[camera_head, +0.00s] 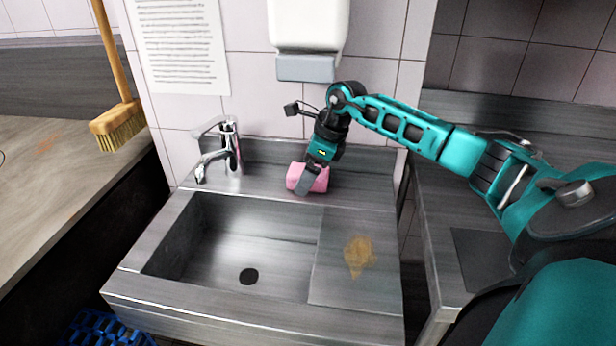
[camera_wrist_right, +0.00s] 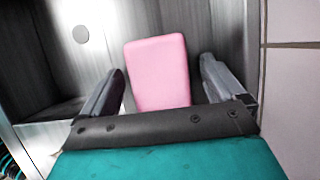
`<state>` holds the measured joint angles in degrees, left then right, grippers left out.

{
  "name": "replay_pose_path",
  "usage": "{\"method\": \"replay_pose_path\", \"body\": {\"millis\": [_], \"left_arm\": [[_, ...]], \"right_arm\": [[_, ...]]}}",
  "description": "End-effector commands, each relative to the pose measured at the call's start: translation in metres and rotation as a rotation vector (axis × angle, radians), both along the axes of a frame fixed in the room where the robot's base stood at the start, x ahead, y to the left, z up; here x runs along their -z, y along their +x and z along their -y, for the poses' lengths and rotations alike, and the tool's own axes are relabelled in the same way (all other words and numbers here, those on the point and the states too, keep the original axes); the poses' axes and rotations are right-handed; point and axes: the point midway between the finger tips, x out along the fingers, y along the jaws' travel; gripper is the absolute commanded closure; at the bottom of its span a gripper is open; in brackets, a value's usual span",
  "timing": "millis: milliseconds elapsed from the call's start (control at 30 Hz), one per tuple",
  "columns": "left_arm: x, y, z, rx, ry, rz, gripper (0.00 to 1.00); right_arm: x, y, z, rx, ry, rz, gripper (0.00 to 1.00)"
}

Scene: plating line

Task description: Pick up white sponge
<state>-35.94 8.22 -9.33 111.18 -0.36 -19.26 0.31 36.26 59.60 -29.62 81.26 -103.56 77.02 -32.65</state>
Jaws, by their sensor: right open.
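A pink sponge (camera_head: 308,177) lies on the back ledge of the metal sink, right of the faucet. No white sponge shows in either view; the only sponge I see is pink. My right gripper (camera_head: 306,184) is directly above and around the pink sponge in the head view. In the right wrist view the pink sponge (camera_wrist_right: 158,72) stands between the two open fingers of my right gripper (camera_wrist_right: 158,90), with a gap visible on each side. My left gripper is in neither view.
The sink basin (camera_head: 175,235) is empty, with a dark drain. A brown stain (camera_head: 358,255) marks the drainboard. A chrome faucet (camera_head: 222,150) stands left of the sponge. A dispenser (camera_head: 308,40) hangs above. A blue crate (camera_head: 105,328) is below.

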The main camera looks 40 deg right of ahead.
Motion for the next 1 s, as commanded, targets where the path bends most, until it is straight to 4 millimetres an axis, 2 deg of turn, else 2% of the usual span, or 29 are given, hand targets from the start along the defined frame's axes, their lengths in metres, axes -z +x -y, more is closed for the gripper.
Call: {"method": "replay_pose_path", "body": {"millis": [900,1000], "left_arm": [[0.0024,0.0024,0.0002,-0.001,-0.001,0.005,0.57],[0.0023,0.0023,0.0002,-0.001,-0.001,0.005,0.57]], "right_arm": [[0.0043,-0.0003,0.0004,0.0,0.0,0.0,0.04],[0.0043,-0.0003,0.0005,0.0,0.0,0.0,0.14]]}}
